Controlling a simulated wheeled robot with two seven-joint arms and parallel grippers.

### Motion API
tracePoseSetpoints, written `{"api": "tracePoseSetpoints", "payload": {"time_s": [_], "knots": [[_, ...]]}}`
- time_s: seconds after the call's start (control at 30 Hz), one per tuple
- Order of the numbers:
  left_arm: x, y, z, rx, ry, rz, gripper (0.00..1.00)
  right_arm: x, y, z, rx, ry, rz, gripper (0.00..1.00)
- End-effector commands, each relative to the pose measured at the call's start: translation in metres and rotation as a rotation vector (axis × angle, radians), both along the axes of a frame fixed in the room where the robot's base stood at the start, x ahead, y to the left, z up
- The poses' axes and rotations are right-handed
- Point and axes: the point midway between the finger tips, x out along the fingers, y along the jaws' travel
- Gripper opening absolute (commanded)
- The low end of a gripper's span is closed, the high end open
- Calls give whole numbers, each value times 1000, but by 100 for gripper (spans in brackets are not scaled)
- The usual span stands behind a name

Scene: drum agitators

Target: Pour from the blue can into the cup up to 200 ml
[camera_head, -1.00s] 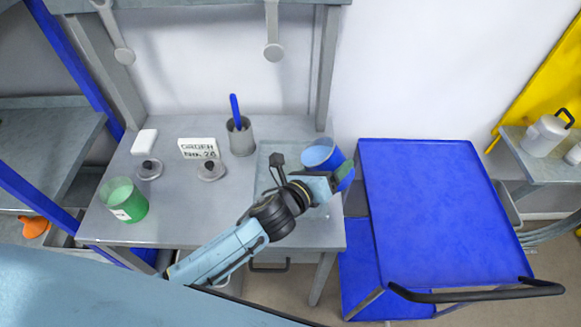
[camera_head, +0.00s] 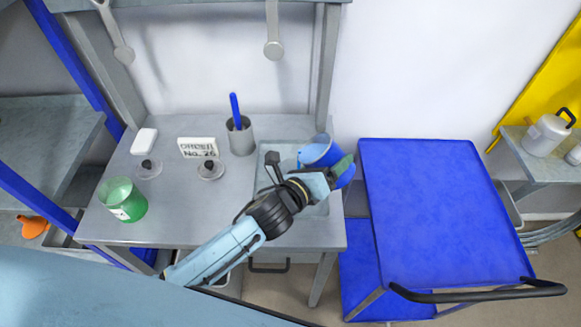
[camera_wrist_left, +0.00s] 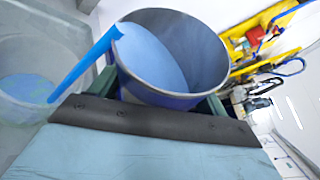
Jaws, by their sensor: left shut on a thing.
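My left gripper (camera_head: 335,178) is shut on the blue can (camera_head: 320,150), above the right part of the workbench. The can's open top shows in the left wrist view (camera_wrist_left: 185,90), with light blue liquid inside, and the can is tilted. A blue stream (camera_wrist_left: 85,65) runs from its rim to the lower left. It leads toward a clear cup (camera_wrist_left: 25,35) with some blue liquid at the bottom. In the head view the clear vessel (camera_head: 285,150) is faint and partly hidden by my arm. I cannot read a fill mark. My right gripper is not in view.
A green cup (camera_head: 122,200) with a label stands at the bench's left. Two lidded grey discs, a white block, a sign (camera_head: 198,148) and a grey pot (camera_head: 240,135) with a blue handle are behind. A blue cart (camera_head: 430,220) stands right of the bench.

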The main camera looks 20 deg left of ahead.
Motion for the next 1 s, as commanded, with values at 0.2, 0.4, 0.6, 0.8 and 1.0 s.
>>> {"api": "tracePoseSetpoints", "payload": {"time_s": [0.2,0.4,0.6,0.8,1.0], "knots": [[0,0,3,-17,-4,-1,39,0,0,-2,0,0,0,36],[0,0,3,-31,-4,0,39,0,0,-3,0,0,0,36],[0,1,4,-45,-4,0,39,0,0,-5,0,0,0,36],[0,1,5,-58,-4,0,39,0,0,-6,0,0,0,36],[0,1,6,-71,-3,-1,39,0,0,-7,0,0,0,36]]}}
